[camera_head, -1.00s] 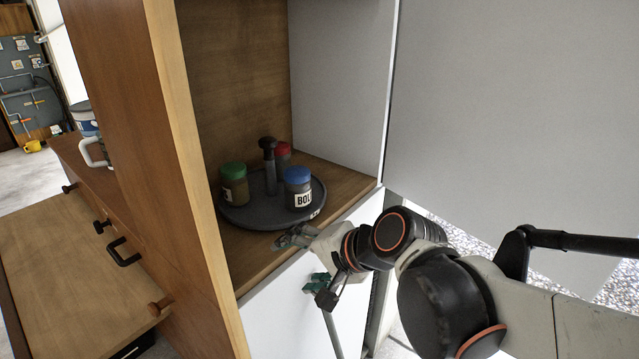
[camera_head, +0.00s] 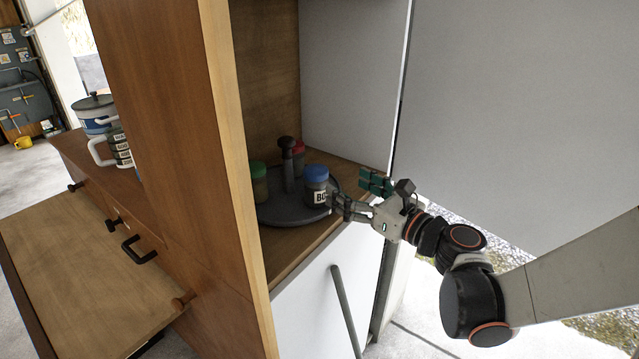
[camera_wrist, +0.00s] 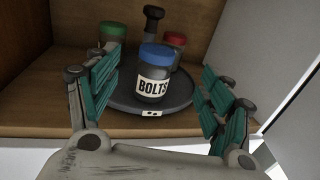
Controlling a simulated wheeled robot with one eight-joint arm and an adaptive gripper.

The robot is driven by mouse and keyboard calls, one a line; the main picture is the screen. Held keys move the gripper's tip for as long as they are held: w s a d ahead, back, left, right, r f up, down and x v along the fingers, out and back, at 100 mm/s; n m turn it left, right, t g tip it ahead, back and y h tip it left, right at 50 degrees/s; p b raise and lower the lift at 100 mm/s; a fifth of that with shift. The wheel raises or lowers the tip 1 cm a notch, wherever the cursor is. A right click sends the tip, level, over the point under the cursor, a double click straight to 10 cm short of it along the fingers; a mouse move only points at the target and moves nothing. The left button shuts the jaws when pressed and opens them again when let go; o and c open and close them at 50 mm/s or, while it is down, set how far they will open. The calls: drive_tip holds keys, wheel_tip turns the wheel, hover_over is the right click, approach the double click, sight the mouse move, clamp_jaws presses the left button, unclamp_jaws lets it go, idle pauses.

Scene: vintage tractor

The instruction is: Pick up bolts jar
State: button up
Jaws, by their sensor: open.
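The bolts jar (camera_head: 316,184) has a blue lid and a white label. It stands upright near the front right of a dark round turntable (camera_head: 276,214) in the cabinet. In the wrist view, the bolts jar (camera_wrist: 153,75) reads "BOLTS" and sits ahead of and between the fingers. My gripper (camera_head: 358,195) is open at the cabinet's front edge, to the right of the jar. One finger overlaps the jar's right side in the head view; I cannot tell if it touches. In the wrist view, my gripper (camera_wrist: 161,98) has its green-padded fingers spread wide and empty.
A green-lidded jar (camera_wrist: 112,35), a red-lidded jar (camera_wrist: 175,46) and a dark central handle (camera_wrist: 152,22) share the turntable. The cabinet's left wall (camera_head: 190,150) and white right door (camera_head: 500,100) flank the opening. A wooden drawer unit (camera_head: 90,250) stands at left.

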sight(316, 169)
drive_tip(key=x, duration=0.5)
drive_tip(key=b+x, duration=0.1)
drive_tip(key=x, duration=0.5)
drive_tip(key=shift+w+a+f, duration=0.1)
drive_tip(key=shift+a+f, duration=0.1)
drive_tip(key=shift+c, duration=0.6)
drive_tip(key=c, duration=1.3)
